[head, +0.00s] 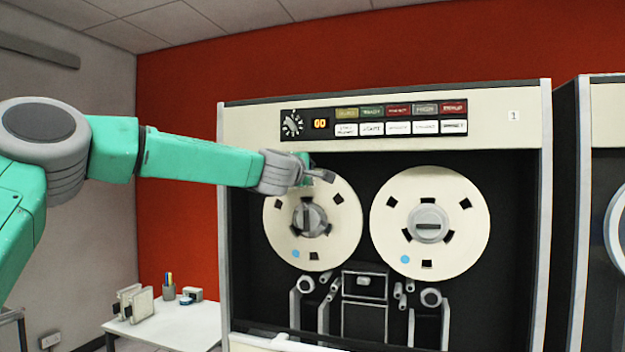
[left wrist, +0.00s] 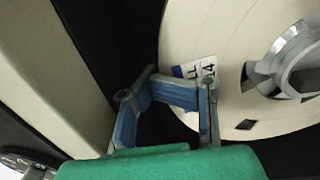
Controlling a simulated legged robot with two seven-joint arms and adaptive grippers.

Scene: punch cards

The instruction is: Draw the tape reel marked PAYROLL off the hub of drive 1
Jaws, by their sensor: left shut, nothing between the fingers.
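Drive 1 (head: 380,125) has a "1" plate and two cream reels. The left reel (head: 337,235) sits on its hub (head: 310,221), and the right reel (head: 460,245) sits on its own hub (head: 428,221). In the left wrist view, a reel (left wrist: 215,50) carries a partly covered label (left wrist: 200,68) ending in "LL" over "14"; the rest of the word is hidden. A grey hub (left wrist: 300,62) shows at the right. My left gripper (head: 320,176) is shut and empty, in front of the left reel's upper part; its fingers (left wrist: 178,92) overlap the reel's edge.
A control panel (head: 400,119) with coloured buttons runs above the reels. Another drive cabinet (head: 600,115) stands at the right. A low white table (head: 180,325) with a pen cup (head: 169,291) is at lower left. Rollers and guides (head: 365,282) sit below the reels.

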